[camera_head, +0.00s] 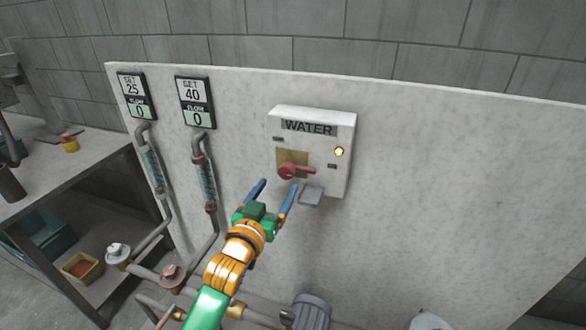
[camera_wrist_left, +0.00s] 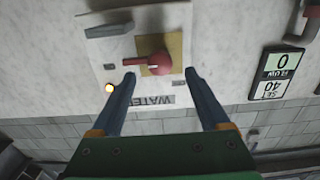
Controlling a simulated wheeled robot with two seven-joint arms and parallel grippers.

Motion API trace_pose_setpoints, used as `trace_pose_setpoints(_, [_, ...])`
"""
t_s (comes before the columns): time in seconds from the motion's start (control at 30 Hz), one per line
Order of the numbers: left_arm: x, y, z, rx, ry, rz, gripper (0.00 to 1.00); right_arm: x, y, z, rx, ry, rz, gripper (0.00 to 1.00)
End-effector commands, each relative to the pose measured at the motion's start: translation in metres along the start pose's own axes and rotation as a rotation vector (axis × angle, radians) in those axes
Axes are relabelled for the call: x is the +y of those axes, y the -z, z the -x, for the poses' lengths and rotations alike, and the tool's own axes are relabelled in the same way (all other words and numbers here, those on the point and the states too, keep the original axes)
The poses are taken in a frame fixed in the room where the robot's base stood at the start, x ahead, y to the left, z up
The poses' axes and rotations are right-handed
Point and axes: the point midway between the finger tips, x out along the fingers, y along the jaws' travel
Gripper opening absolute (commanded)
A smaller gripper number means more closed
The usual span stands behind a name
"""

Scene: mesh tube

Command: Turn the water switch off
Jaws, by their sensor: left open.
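The water switch box (camera_head: 341,163) is a white box labelled WATER on the pale panel. Its red rotary handle (camera_head: 290,171) sits on a yellow plate, with the lever pointing right in the head view. A yellow lamp (camera_head: 339,152) glows on the box. My left gripper (camera_head: 278,185) is open, with its blue fingers reaching toward the box just below the handle. In the left wrist view the red handle (camera_wrist_left: 157,63) lies between and beyond the fingertips; contact is not visible. The box appears upside down there. My right gripper is not in view.
Two gauges, SET 25 (camera_head: 137,97) and SET 40 (camera_head: 195,102), both read flow 0, above vertical pipes. A grey tab (camera_head: 311,195) juts from the box's underside. A workbench (camera_head: 70,165) stands at left. The panel right of the box is bare.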

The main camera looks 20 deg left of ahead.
Motion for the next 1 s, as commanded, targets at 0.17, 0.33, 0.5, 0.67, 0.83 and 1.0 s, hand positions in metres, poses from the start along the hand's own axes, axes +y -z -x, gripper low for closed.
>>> trace_pose_setpoints(0.17, [0.001,0.001,-0.036,-0.002,-0.001,0.001,0.79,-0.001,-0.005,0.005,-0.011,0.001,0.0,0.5])
trace_pose_setpoints(0.33, [0.0,0.0,-0.053,-0.002,0.0,0.0,0.79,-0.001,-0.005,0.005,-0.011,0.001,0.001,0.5])
trace_pose_setpoints(0.5, [0.0,-0.001,-0.057,-0.003,-0.001,0.0,0.79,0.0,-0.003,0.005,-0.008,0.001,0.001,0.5])
trace_pose_setpoints(0.67, [0.0,-0.001,-0.057,-0.003,-0.001,0.0,0.73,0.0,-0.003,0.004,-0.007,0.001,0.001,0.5])
trace_pose_setpoints(0.83, [0.0,-0.001,-0.057,-0.003,-0.001,0.0,0.27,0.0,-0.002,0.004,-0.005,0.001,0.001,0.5])
trace_pose_setpoints(1.0, [0.0,-0.001,-0.057,-0.004,-0.001,0.0,0.0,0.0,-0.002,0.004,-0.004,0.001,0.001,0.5])
